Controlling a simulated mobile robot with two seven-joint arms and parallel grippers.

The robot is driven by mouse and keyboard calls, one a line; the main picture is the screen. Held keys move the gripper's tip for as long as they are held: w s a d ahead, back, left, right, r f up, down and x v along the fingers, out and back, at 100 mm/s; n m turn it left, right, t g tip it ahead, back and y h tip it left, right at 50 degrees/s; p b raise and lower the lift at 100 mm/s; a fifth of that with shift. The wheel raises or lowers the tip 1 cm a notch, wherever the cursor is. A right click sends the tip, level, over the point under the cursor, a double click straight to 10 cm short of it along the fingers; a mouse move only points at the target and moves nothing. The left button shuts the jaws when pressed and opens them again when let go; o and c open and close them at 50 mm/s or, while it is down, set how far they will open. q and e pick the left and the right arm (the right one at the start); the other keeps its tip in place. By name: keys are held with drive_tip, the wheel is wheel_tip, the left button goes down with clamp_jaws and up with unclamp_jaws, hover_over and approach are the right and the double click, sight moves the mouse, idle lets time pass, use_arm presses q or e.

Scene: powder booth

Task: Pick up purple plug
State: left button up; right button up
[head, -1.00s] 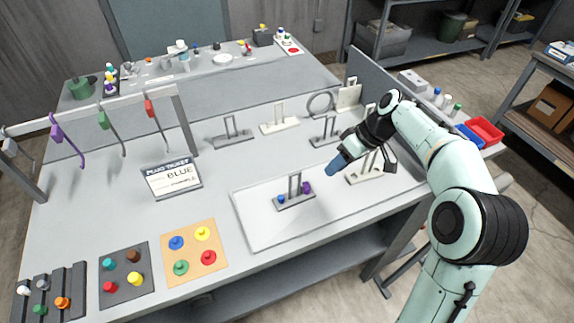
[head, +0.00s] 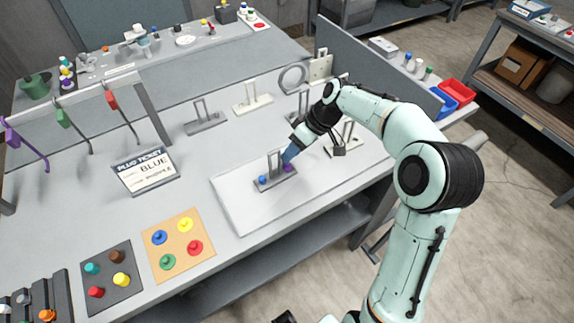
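The purple plug (head: 288,168) sits at the right end of a small grey rack (head: 276,182) on the white mat (head: 236,213). A blue plug (head: 262,180) is at the rack's left end. My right gripper (head: 287,160) points down with its blue fingertips right at the purple plug's top. The fingers overlap in this view and hide part of the plug, so I cannot tell whether they are open or closed around it. My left gripper cannot be made out in the head view.
A plug ticket (head: 146,171) reading BLUE stands left of the mat. A tan board (head: 178,246) and a dark board (head: 108,282) with coloured plugs lie at the front left. Other racks, such as a cream one (head: 253,104), stand behind. The mat's front is clear.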

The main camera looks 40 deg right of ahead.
sight(287, 166)
drive_tip(key=shift+x, duration=1.5)
clamp_jaws()
drive_tip(key=shift+d+r, duration=0.1)
